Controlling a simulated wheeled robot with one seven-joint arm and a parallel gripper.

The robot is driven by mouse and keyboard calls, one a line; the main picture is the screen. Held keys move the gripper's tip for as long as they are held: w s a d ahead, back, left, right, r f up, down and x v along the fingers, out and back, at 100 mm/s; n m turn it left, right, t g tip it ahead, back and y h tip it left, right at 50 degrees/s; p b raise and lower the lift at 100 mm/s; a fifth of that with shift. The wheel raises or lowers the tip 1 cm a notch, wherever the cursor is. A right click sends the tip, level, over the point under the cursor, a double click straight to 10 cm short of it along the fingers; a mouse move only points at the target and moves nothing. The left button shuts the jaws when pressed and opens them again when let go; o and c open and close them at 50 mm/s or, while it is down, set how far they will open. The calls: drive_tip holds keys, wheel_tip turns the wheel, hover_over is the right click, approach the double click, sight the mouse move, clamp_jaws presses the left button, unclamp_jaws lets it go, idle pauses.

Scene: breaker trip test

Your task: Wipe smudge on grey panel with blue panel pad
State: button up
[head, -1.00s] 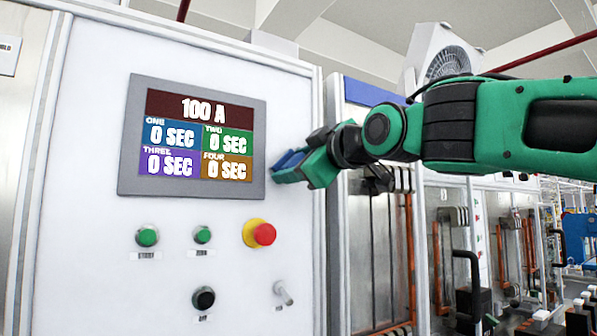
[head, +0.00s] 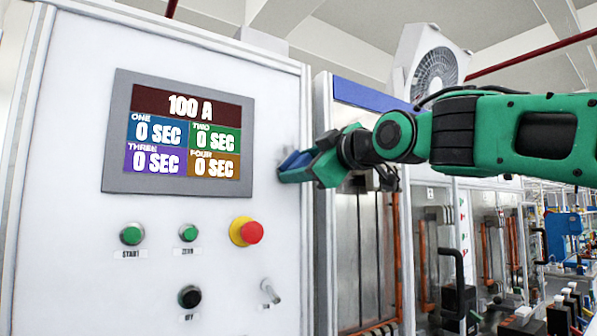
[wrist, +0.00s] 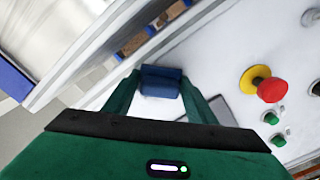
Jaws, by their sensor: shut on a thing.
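The blue panel pad (head: 294,162) is held between the green fingers of my gripper (head: 312,168), which is shut on it. In the wrist view the pad (wrist: 160,82) sits between both fingertips (wrist: 160,92), with the white cabinet face behind it. In the head view the pad is just right of the grey panel (head: 116,150), a grey frame around a lit display, near the cabinet's right edge. A gap shows between pad and frame. I cannot tell whether the pad touches the cabinet. I can make out no smudge on the grey frame.
Below the display are green buttons (head: 132,234), a red emergency knob (head: 251,233) on a yellow ring, a black knob (head: 190,297) and a small toggle lever (head: 270,291). An open bay with vertical bars (head: 362,250) lies right of the cabinet, under my arm.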

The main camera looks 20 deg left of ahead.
sight(310, 156)
drive_tip(key=shift+w+d, duration=0.75)
drive_tip(key=shift+w, duration=0.2)
drive_tip(key=shift+r, duration=1.1)
drive_tip(key=shift+s+a, duration=1.15)
drive_tip(key=shift+s, duration=0.2)
drive_tip(key=shift+s+a, duration=1.15)
drive_tip(key=shift+s, duration=0.2)
drive_tip(key=shift+w+r, duration=0.1)
drive_tip(key=shift+r, duration=1.05)
drive_tip(key=shift+w+d, duration=1.15)
drive_tip(key=shift+w, duration=0.2)
drive_tip(key=shift+w+d, duration=1.15)
drive_tip(key=shift+w, duration=0.15)
drive_tip(key=shift+s, duration=0.1)
drive_tip(key=shift+v, duration=2.95)
drive_tip(key=shift+d, duration=0.1)
